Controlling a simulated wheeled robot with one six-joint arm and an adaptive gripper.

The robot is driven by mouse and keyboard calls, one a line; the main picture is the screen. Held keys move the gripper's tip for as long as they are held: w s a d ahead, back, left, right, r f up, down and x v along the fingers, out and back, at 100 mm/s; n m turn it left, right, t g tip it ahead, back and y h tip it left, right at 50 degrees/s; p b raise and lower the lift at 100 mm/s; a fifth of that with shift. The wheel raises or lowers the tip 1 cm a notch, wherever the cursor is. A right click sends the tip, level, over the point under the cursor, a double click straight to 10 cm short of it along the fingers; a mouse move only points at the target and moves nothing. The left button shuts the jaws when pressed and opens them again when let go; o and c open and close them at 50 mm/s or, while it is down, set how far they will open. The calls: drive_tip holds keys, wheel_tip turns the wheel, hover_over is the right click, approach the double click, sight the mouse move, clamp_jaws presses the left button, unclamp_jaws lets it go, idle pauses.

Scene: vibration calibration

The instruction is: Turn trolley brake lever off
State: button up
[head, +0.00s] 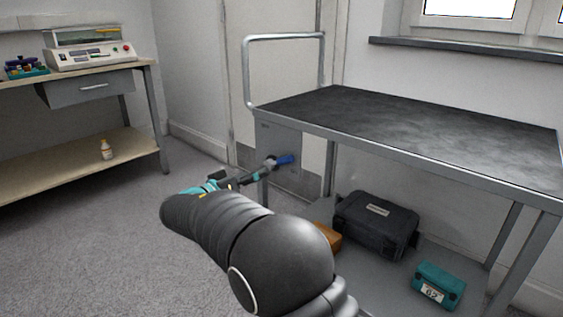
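The trolley (400,118) stands at the right, with a dark top, a grey frame and a push handle (284,38) at its left end. A grey plate (278,138) hangs below the top at that end. A blue lever (286,160) shows in front of the plate, pointing to the right. My arm reaches in from the bottom, and my gripper (262,172) is at the lever's left end, touching it or very close. The fingers are small and partly merge with the lever, so I cannot tell whether they are closed on it.
On the trolley's lower shelf are a black case (377,224), a brown box (326,237) and a teal box (438,285). The floor between is clear.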

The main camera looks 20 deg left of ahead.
sight(282, 160)
drive_tip(key=x, duration=1.1)
drive_tip(key=shift+w+d, duration=0.1)
drive_tip(key=shift+w, duration=0.05)
drive_tip(key=c, duration=1.7)
clamp_jaws()
